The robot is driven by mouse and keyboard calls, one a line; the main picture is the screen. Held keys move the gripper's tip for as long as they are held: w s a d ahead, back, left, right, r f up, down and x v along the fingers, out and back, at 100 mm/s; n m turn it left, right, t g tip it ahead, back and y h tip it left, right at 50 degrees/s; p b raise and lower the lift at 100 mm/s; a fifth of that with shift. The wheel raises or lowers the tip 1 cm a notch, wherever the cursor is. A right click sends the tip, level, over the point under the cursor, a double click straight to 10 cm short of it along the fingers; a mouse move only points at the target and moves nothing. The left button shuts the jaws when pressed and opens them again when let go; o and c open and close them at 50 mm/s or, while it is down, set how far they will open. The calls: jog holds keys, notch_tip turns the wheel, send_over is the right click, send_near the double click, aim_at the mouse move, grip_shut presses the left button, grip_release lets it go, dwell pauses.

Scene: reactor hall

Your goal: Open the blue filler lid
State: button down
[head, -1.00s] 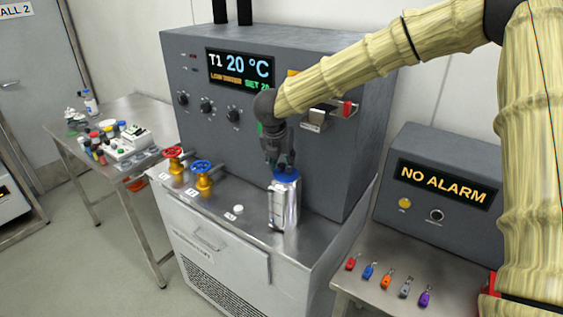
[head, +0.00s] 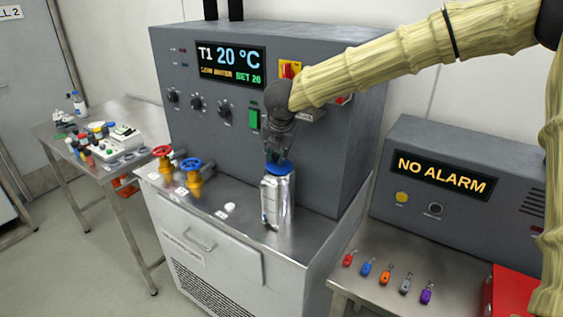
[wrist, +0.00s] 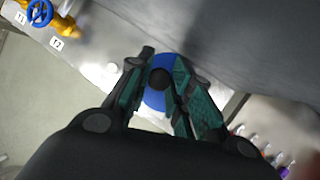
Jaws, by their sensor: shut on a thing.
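The blue filler lid (head: 279,168) sits on top of a shiny metal cylinder (head: 278,200) that stands on the steel counter in front of the grey control cabinet. My gripper (head: 279,156) comes down from above onto the lid. In the wrist view, the lid (wrist: 154,98) shows as a blue disc with a dark round knob (wrist: 159,78) in its middle. The fingers of my gripper (wrist: 160,80) are on either side of that knob and shut on it. The lid looks level on the cylinder; whether it is loose, I cannot tell.
A red valve wheel (head: 162,151) and a blue valve wheel (head: 190,164) stand left of the cylinder. A small white knob (head: 230,206) is on the counter nearby. The cabinet (head: 330,130) rises close behind. Several coloured tags (head: 387,275) lie on the right table.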

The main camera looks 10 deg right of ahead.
jog(key=shift+d+r, duration=0.1)
jog(key=shift+r, duration=0.05)
dwell(0.3)
jog(key=c, duration=1.3)
grip_release()
jog(key=shift+s, duration=0.1)
jog(key=v, duration=1.2)
jog(key=shift+s+d, duration=0.15)
jog(key=shift+d, duration=0.05)
